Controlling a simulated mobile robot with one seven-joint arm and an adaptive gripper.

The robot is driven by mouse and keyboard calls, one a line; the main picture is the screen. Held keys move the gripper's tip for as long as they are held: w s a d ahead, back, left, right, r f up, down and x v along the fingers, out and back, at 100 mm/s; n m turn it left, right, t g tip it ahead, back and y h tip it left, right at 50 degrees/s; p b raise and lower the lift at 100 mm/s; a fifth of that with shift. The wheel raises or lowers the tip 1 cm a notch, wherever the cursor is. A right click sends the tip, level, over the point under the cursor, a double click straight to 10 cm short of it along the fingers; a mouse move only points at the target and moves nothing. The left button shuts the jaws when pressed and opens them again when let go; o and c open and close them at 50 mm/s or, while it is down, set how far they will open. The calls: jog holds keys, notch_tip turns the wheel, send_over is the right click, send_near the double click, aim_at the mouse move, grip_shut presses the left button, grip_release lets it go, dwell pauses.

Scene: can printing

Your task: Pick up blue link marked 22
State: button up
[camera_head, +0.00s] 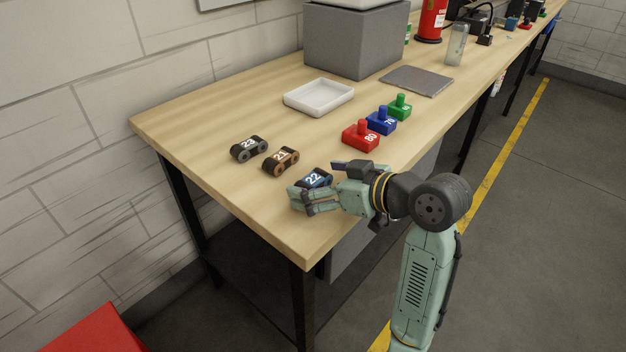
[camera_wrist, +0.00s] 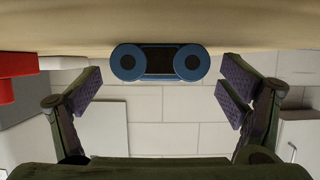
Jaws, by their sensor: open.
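The blue link marked 22 (camera_head: 313,178) sits on the wooden table near its front edge, partly hidden by my gripper in the head view. In the wrist view the blue link (camera_wrist: 160,62) shows its two round ends and dark middle, centred ahead of my fingers. My gripper (camera_head: 318,198) is low over the table, right by the link. In the wrist view my gripper (camera_wrist: 165,88) is open, with one finger toward each side of the link and clear gaps to both. Nothing is held.
A brown link marked 21 (camera_head: 281,160) and a dark link marked 23 (camera_head: 249,148) lie to the left. Red (camera_head: 361,136), blue (camera_head: 381,121) and green (camera_head: 399,106) knobbed blocks stand behind. A white tray (camera_head: 318,97) lies farther back. The table's front-left corner is clear.

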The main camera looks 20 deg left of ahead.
jog(key=shift+c, duration=0.6)
jog(key=c, duration=1.2)
jog(key=shift+o, duration=0.2)
jog(key=shift+r, duration=0.1)
